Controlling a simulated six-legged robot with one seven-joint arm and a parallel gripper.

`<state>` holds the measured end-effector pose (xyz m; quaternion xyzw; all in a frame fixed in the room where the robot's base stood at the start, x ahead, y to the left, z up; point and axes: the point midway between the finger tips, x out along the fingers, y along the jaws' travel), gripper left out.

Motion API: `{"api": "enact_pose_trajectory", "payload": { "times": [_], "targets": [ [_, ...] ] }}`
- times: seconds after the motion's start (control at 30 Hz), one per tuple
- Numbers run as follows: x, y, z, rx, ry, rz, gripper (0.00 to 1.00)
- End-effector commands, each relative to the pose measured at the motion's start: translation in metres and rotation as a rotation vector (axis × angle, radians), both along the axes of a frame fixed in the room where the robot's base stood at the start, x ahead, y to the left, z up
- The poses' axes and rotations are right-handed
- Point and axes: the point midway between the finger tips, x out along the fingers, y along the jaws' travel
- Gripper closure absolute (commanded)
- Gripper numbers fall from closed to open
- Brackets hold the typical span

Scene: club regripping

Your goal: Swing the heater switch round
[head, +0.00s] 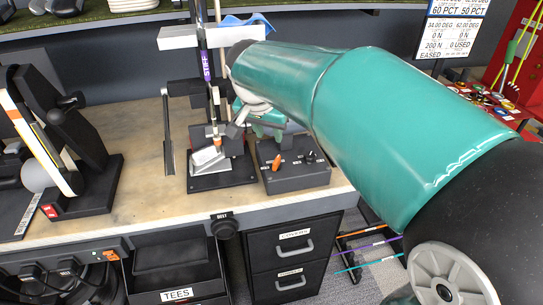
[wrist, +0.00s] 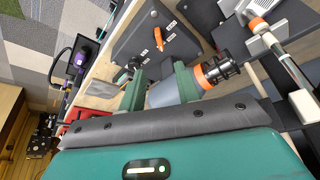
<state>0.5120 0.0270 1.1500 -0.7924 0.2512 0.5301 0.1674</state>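A dark control box (head: 296,178) stands on the bench right of the club fixture, with an orange lever-like switch (head: 277,162) and a black knob (head: 310,157) on top. In the wrist view the box shows at upper middle, with the orange switch (wrist: 158,40) beside small white labels too small to read. I cannot tell which control is the heater switch. My gripper (wrist: 160,88) is above and behind the box, its two green fingers apart. A grey cylinder (wrist: 163,94) with an orange ring and black ribbed end shows between and past the fingers; whether they touch it is unclear.
A club (head: 208,80) stands upright in a black fixture (head: 220,175) left of the box. A black stand (head: 65,140) is at the left of the bench (head: 140,205). Drawers (head: 290,255) are below. Red shelving is at the far right.

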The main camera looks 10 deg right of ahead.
Motion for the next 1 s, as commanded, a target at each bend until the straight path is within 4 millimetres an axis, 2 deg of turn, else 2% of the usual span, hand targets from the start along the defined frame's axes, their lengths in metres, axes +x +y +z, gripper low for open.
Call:
{"api": "enact_pose_trajectory", "payload": {
  "times": [0.17, 0.6, 0.8, 1.0],
  "targets": [
    [0.009, -0.006, -0.021, -0.001, 0.004, 0.0, 0.67],
    [0.035, -0.023, -0.1, 0.001, 0.004, 0.001, 0.67],
    [0.041, -0.027, -0.121, 0.001, 0.0, 0.003, 0.67],
    [0.041, -0.028, -0.125, 0.001, 0.0, 0.003, 0.67]
  ]
}}
